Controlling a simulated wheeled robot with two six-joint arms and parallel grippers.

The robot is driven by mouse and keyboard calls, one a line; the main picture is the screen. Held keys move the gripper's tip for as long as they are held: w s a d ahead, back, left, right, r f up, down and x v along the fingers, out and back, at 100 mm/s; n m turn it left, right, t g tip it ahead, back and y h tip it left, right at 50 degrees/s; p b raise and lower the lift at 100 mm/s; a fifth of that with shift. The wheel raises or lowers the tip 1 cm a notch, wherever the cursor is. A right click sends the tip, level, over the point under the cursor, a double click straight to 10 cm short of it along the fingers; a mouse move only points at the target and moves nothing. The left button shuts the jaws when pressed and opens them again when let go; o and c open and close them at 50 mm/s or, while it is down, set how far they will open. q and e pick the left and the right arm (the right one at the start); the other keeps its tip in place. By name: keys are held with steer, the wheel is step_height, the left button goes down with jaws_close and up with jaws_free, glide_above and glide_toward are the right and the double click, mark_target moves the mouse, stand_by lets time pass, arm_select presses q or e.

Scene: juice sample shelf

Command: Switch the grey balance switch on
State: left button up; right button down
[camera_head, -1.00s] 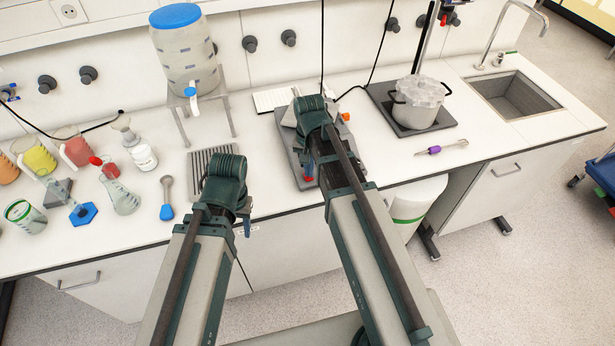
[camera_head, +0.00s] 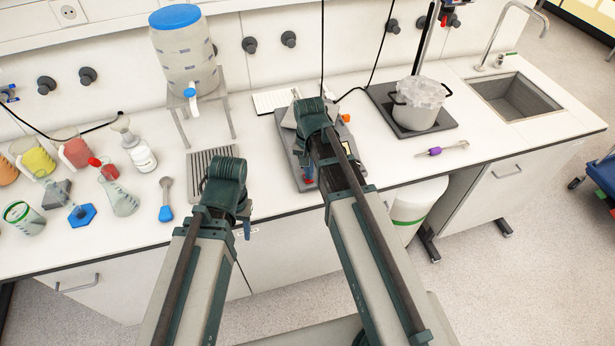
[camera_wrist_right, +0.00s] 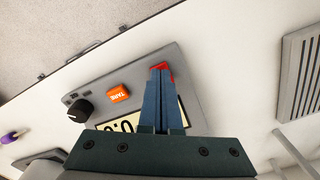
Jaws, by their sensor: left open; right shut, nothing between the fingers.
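The grey balance (camera_head: 284,150) stands on the bench, partly hidden behind my right arm. In the right wrist view its grey panel (camera_wrist_right: 185,60) carries a red switch (camera_wrist_right: 161,67), an orange TARE button (camera_wrist_right: 119,94), a black knob (camera_wrist_right: 79,110) and a partly covered display (camera_wrist_right: 110,128). My right gripper (camera_wrist_right: 161,72) is shut and empty, its blue fingertips over the red switch and covering part of it. I cannot tell whether they touch it or which way it is tipped. My left gripper (camera_head: 247,231), mostly hidden by its arm, is open near the bench's front edge.
A drain grate (camera_head: 212,165) and a dispenser tank on a stand (camera_head: 187,60) are left of the balance. A pot (camera_head: 418,103) on a dark plate stands right. Several flasks and beakers crowd the left bench.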

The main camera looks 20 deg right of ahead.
arm_select(q)
step_height(320, 180, up, 7)
steer(key=p, duration=0.6)
steer(key=shift+f, duration=0.2)
arm_select(e)
step_height(320, 180, up, 7)
steer(key=shift+f, duration=0.2)
steer(key=shift+s+a+f, duration=0.1)
steer(key=shift+s+a, duration=0.1)
steer(key=shift+s, duration=0.1)
arm_select(q)
step_height(320, 180, down, 4)
steer(key=b, duration=0.4)
steer(key=shift+f, duration=0.1)
arm_select(e)
steer(key=s+a+f+n+h, duration=0.1)
steer(key=s+a+f+n, duration=0.2)
steer(key=s+a+n, duration=0.6)
steer(key=s+a, duration=0.1)
steer(key=s, duration=0.3)
steer(key=shift+s+f, duration=0.4)
